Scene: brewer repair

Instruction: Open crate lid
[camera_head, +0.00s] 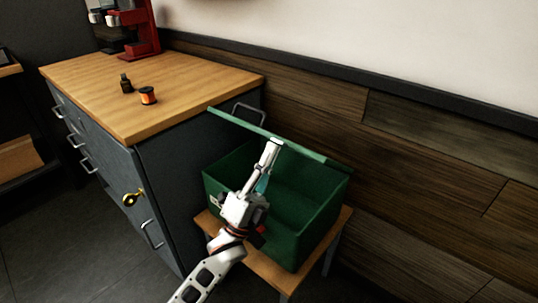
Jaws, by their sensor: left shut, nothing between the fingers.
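A green crate (315,218) stands on a small wooden stool, its inside visible from above. Its green lid (300,149) is raised and seen nearly edge-on along the crate's back side, apart from the front rim. A grey loop handle (248,110) shows just behind the lid's edge. My left gripper (274,144) is shut and empty. It points up over the crate's opening, with its tips close to the lid's edge in the picture; I cannot tell whether they touch. My arm hides part of the crate's front. My right gripper is not in view.
A dark cabinet with a wooden top (190,88) stands left of the crate. On it are a small dark bottle (126,84), an orange spool (148,96) and a red machine (140,30). A wood-panelled wall (430,150) is close behind. The floor at left is clear.

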